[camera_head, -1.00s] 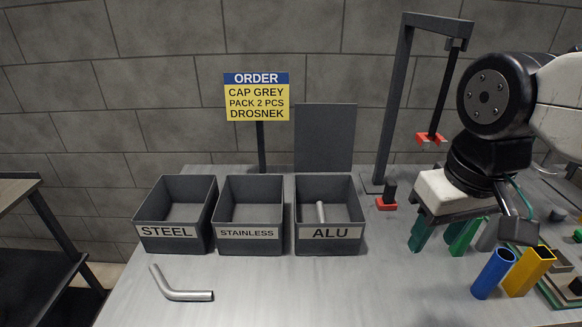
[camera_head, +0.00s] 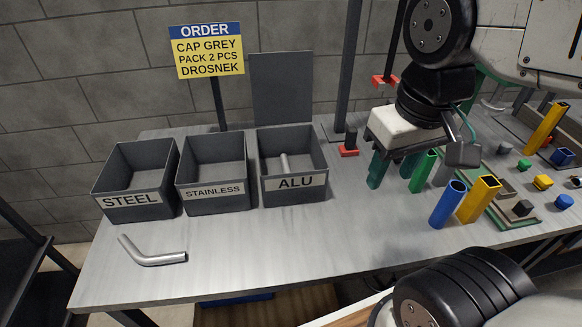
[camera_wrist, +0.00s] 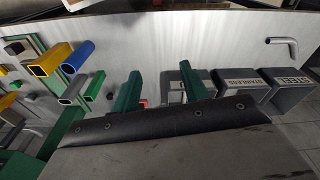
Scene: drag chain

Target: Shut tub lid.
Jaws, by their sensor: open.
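The ALU tub (camera_head: 293,184) is the right one of three dark grey tubs. Its flat grey lid (camera_head: 281,88) stands upright at the tub's back edge, so the tub is open. A short grey tube (camera_head: 284,162) is inside it. My gripper (camera_head: 393,173), with green fingers, is open and empty, to the right of the ALU tub and apart from it. In the wrist view my gripper's fingers (camera_wrist: 157,98) are spread, and one partly hides the ALU tub.
The STEEL (camera_head: 138,182) and STAINLESS (camera_head: 214,176) tubs stand open to the left. A bent pipe (camera_head: 151,254) lies in front. A dark frame (camera_head: 347,70) with a red piece rises behind. Blue (camera_head: 447,205) and yellow (camera_head: 479,200) tubes stand right of my gripper.

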